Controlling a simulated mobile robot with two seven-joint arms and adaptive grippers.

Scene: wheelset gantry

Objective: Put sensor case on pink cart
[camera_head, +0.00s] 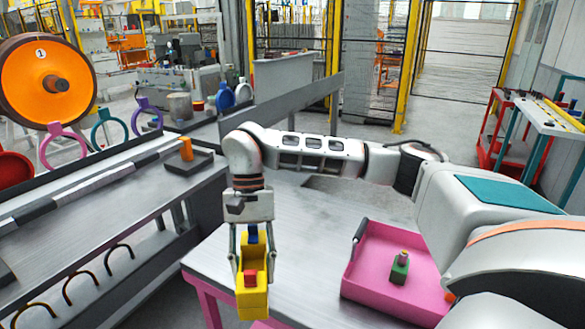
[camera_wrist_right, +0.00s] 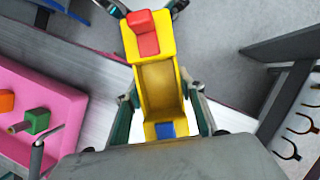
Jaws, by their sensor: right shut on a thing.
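The sensor case appears to be the yellow open-topped case (camera_head: 246,298) with a red block and a blue block in it. My right gripper (camera_head: 250,277) is shut on it, with fingers along both sides. It also shows in the right wrist view (camera_wrist_right: 157,88), between the fingers. The pink cart (camera_head: 305,235) has a grey-white top and pink legs. In the head view the case hangs in front of the cart's left part; its height above the top is hard to tell. My left gripper is in neither view.
A pink tray (camera_head: 371,289) sits on the cart's right part, holding a green block (camera_head: 399,270) and an orange block. The cart top left of the tray is bare. A grey workbench (camera_head: 95,225) with hooks stands left; a red rack (camera_head: 495,130) stands back right.

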